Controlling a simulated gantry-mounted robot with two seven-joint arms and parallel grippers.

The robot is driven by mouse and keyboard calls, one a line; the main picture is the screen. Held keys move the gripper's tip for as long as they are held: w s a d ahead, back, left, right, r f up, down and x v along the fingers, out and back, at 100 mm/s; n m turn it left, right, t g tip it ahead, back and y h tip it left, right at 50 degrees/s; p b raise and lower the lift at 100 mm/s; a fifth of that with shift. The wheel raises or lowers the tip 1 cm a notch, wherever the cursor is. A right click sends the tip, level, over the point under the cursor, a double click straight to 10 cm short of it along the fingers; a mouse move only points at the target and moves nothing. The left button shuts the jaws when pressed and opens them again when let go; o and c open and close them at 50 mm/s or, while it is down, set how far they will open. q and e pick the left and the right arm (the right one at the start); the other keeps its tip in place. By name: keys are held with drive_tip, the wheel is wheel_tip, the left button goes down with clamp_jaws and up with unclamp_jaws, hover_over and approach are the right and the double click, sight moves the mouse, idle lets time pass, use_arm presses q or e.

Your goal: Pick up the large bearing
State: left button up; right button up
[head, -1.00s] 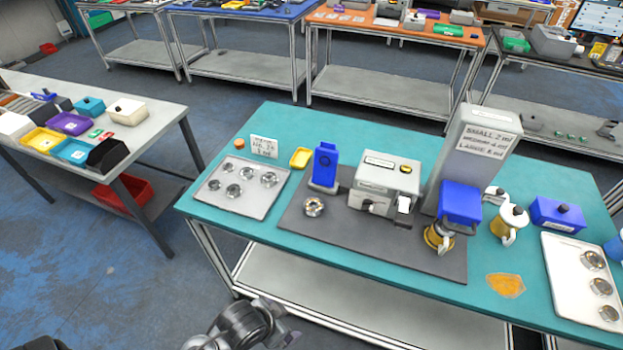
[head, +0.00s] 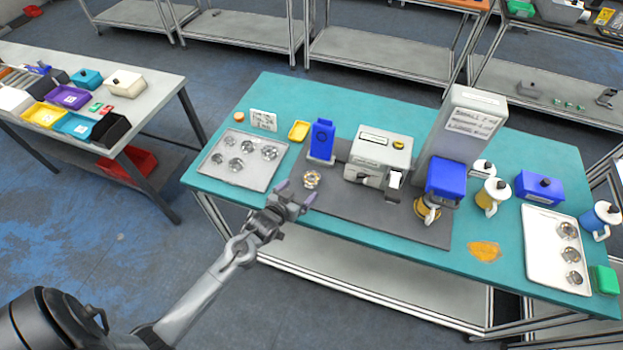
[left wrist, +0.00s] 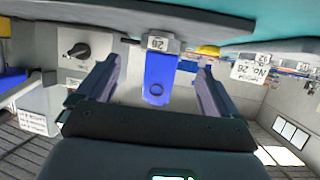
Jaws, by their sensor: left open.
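A single metal bearing (head: 312,179) lies on the dark grey mat (head: 350,205), in front of the blue stand. Several bearings (head: 236,164) lie on the left tray (head: 262,182), and others (head: 567,230) lie on the right tray (head: 540,225). I cannot tell from size which one is the large bearing. My left gripper (head: 297,193) is open and empty, at the table's front edge just in front of the single bearing. In the left wrist view its open fingers (left wrist: 160,68) frame the blue stand (left wrist: 160,78), seen upside down; no bearing shows clearly there. My right gripper is out of view.
The blue stand (head: 321,142) rises close behind the single bearing. Jugs (head: 492,195) and a blue box (head: 540,186) stand to the right. A side table (head: 150,110) is at left.

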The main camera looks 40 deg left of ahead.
sight(308, 182)
use_arm(q)
drive_tip(key=shift+x, duration=3.4)
drive_tip(key=shift+f, duration=0.1)
drive_tip(key=shift+s, duration=0.1)
drive_tip(key=c, duration=1.3)
drive_tip(key=shift+r, duration=0.2)
